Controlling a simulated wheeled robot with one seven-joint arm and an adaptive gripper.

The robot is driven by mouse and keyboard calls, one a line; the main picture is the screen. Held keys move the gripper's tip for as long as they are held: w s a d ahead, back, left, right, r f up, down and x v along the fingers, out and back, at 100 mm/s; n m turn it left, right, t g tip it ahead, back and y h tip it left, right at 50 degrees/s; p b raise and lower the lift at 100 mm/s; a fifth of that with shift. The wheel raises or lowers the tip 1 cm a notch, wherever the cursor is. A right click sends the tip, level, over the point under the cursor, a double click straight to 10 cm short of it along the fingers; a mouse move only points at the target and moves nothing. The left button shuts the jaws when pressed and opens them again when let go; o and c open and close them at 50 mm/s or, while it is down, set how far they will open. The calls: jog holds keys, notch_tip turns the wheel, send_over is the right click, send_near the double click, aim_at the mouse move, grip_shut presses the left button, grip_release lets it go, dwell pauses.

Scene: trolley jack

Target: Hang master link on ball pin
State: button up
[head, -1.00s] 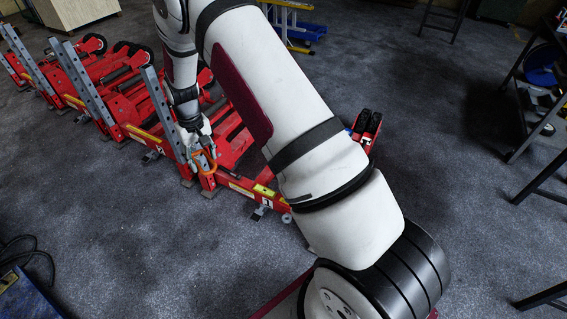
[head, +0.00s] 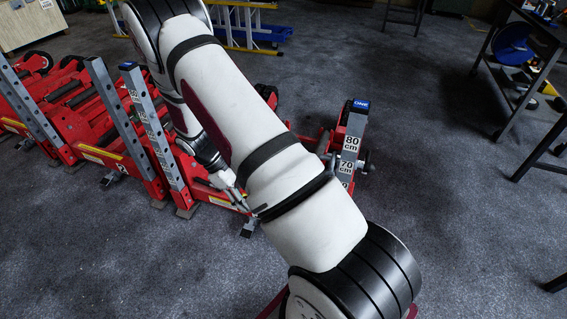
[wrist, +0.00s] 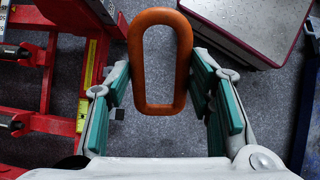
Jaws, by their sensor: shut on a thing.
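My gripper (wrist: 160,78) is shut on the orange master link (wrist: 183,60), an elongated closed ring, in the wrist view. The teal pads sit on either side of the link, and bare floor shows through its opening. In the head view my gripper (head: 240,196) is partly hidden behind my forearm, beside the near end of the nearest red jack; I cannot make out the link there. I cannot identify the ball pin in either view.
A post with height labels (head: 349,145) stands behind my forearm. A yellow and blue stand (head: 252,32) is at the back and a dark shelf (head: 519,85) at right. Grey floor between is clear.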

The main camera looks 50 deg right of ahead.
jog(key=w+d+n+g+h+b, duration=0.1)
jog(key=d+n+g+h+b, duration=0.1)
jog(key=d+h+b, duration=0.55)
jog(key=w+d+n+g+h+b, duration=0.1)
jog(key=w+d+n+h+b, duration=0.15)
jog(key=d+b, duration=0.9)
jog(key=s+d+f+p, duration=0.1)
jog(key=s+d+p, duration=0.2)
jog(key=s+d, duration=0.3)
jog(key=shift+s+d+f+y+p, duration=0.2)
jog(key=shift+s+y+p, duration=0.1)
jog(key=shift+s, duration=1.05)
jog(key=o, duration=1.4)
jog(key=shift+a, duration=0.1)
